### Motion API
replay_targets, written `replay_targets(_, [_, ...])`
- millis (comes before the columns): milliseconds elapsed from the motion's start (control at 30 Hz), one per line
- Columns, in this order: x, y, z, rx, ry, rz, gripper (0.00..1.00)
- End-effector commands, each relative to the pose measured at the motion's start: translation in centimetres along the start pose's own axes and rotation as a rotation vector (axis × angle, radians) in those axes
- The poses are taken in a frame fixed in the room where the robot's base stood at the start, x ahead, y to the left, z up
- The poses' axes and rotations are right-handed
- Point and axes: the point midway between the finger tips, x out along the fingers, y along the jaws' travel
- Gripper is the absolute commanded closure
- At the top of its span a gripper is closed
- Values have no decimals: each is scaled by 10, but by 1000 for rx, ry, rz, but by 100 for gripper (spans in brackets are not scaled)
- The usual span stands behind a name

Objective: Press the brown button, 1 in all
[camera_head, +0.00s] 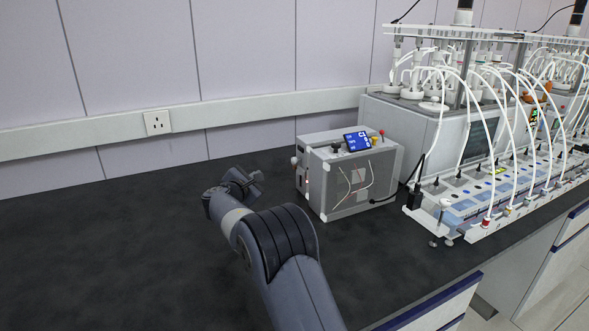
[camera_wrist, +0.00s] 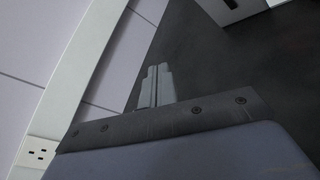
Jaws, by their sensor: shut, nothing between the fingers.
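I cannot make out a brown button in either view. A grey control box (camera_head: 349,176) with a small blue screen (camera_head: 357,141) on top stands on the dark bench. A red knob (camera_head: 381,132) and a dark knob sit beside the screen. My gripper (camera_head: 255,180) is just left of the box, apart from it and low over the bench. In the wrist view my gripper's two fingers (camera_wrist: 155,84) are together with nothing between them. A light grey body with a dark slot (camera_wrist: 229,4) shows at the top of the wrist view.
A reactor rig (camera_head: 463,110) with many white tubes fills the right of the bench. A black cable (camera_head: 396,197) runs from the box toward it. A wall socket (camera_head: 157,122) is on the back wall. The dark bench top (camera_head: 90,250) is clear at left.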

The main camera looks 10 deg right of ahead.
Motion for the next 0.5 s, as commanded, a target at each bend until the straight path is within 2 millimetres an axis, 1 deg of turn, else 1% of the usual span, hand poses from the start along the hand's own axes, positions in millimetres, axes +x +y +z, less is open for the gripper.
replay_targets(167, [10,-7,7,0,-1,-2,100])
replay_targets(500, [43,-32,32,1,-2,-3,100])
